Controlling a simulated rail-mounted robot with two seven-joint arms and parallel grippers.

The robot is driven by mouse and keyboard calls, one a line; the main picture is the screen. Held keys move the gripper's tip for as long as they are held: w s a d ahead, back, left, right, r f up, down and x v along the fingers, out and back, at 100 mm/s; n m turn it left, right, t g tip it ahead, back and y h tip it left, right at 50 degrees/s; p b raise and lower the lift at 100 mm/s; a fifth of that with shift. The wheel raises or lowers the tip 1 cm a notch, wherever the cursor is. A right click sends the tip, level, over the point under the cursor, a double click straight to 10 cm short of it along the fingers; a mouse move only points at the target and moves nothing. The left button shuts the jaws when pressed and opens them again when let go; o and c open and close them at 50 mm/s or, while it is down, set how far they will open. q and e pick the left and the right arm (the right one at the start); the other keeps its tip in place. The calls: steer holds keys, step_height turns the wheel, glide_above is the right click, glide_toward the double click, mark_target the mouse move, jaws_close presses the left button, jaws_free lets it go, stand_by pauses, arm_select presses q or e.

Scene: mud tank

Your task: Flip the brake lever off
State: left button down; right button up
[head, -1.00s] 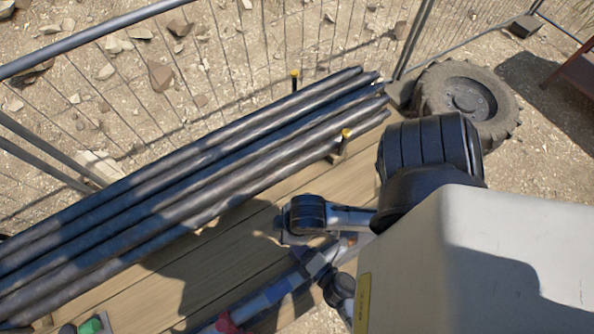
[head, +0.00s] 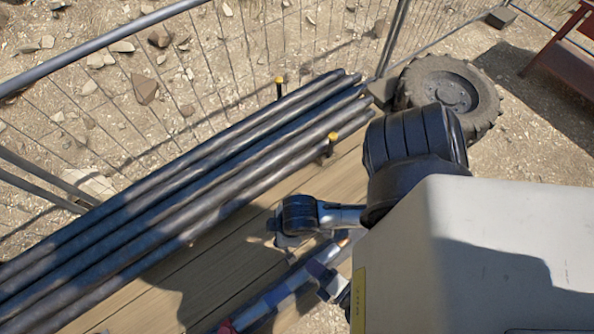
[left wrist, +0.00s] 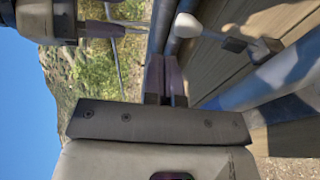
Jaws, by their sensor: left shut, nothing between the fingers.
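In the left wrist view my left gripper (left wrist: 165,65) is shut and empty, its dark purple fingers together beside a blue pipe. A small lever-like part with a pale rounded knob (left wrist: 268,46) stands right of the fingers, apart from them; I cannot tell whether it is the brake lever. In the head view my left gripper (head: 325,273) is small and partly hidden by my arm, low in the middle by the blue pipe (head: 268,301). A cylinder with purplish prongs (left wrist: 100,29) at the wrist view's upper left may be my right gripper; its state is unclear.
Several long dark pipes (head: 180,195) lie on wooden planks (head: 215,265), held by yellow-topped posts (head: 332,143). A wire fence (head: 260,45) runs behind them. A tyre (head: 450,92) lies at the upper right. The planks between pipes and arm are partly bare.

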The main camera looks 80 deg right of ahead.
arm_select(q)
steer(key=shift+s+a+r, duration=0.4)
steer(key=shift+s+a, duration=0.1)
steer(key=shift+s, duration=0.2)
steer(key=shift+s+a+r, duration=0.35)
steer(key=shift+s+a, duration=0.15)
steer(key=shift+s, duration=0.15)
steer(key=shift+s+a+r, duration=0.4)
steer(key=shift+s+a, duration=0.1)
steer(key=shift+s, duration=0.2)
